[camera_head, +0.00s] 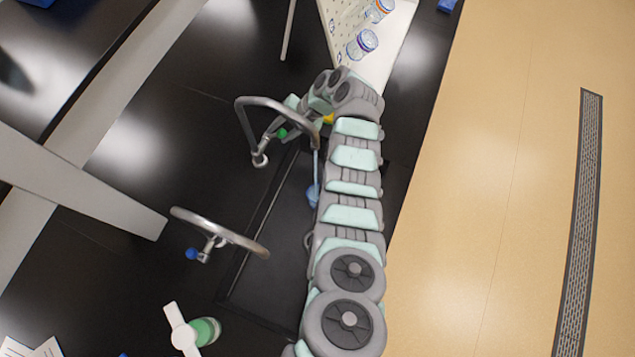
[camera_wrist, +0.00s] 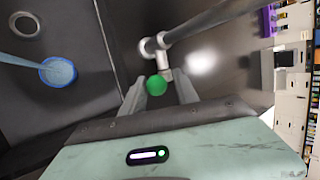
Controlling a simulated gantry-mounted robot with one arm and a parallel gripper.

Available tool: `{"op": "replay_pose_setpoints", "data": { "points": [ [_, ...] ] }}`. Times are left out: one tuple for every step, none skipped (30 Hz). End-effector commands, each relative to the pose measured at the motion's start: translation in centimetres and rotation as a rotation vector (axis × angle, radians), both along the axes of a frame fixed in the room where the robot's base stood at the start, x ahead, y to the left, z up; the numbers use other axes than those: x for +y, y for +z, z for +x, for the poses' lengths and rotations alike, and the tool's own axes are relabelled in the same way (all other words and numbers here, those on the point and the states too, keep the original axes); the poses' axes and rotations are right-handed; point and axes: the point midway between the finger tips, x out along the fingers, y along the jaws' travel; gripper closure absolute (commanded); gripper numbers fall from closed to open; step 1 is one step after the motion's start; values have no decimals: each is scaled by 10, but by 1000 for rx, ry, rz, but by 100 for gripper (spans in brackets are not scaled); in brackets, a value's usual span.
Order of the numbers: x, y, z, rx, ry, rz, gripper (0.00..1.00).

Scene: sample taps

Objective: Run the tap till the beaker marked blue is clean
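A tap (camera_head: 270,104) with a curved metal spout and a green knob (camera_head: 282,133) stands at the sink (camera_head: 262,225). A pale blue water stream (camera_head: 316,165) falls from its spout into a blue-rimmed beaker (camera_head: 313,196) in the sink. In the wrist view the stream (camera_wrist: 20,62) enters the beaker (camera_wrist: 58,72) at left; its contents look bluish. My gripper (camera_wrist: 160,88) is open, its two fingers on either side of the green knob (camera_wrist: 156,85), with visible gaps. My arm hides part of the sink in the head view.
A second tap (camera_head: 220,232) with a blue knob (camera_head: 191,253) stands nearer; no water shows from it. A green bottle (camera_head: 206,331) stands at the bottom. A white pegboard rack (camera_head: 375,50) with glassware is at the top. A drain hole (camera_wrist: 24,23) shows in the sink.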

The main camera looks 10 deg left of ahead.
Motion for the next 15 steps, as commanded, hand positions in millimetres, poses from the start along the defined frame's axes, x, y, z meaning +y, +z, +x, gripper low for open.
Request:
{"op": "replay_pose_setpoints", "data": {
  "points": [
    [5, 3, 2, -1, 3, 1, 64],
    [8, 5, 2, -1, 3, 1, 64],
    [13, 7, 3, -1, 3, 1, 64],
    [16, 8, 4, 0, 4, 0, 64],
    [19, 10, 5, 0, 3, 0, 64],
    [24, 10, 6, 2, 2, 0, 64],
    [27, 12, 7, 2, 1, 0, 64],
    [31, 13, 8, 2, 1, 0, 64],
    [36, 16, 10, 0, 2, 0, 64],
    [39, 18, 11, -2, 2, 0, 64],
    [43, 20, 12, -2, 2, 0, 64],
    [45, 22, 14, -3, 2, 0, 64],
    [44, 21, 13, -1, 0, 0, 64],
    [44, 21, 13, -1, 0, 0, 64],
    [44, 21, 13, -1, 0, 0, 64]
  ]
}}
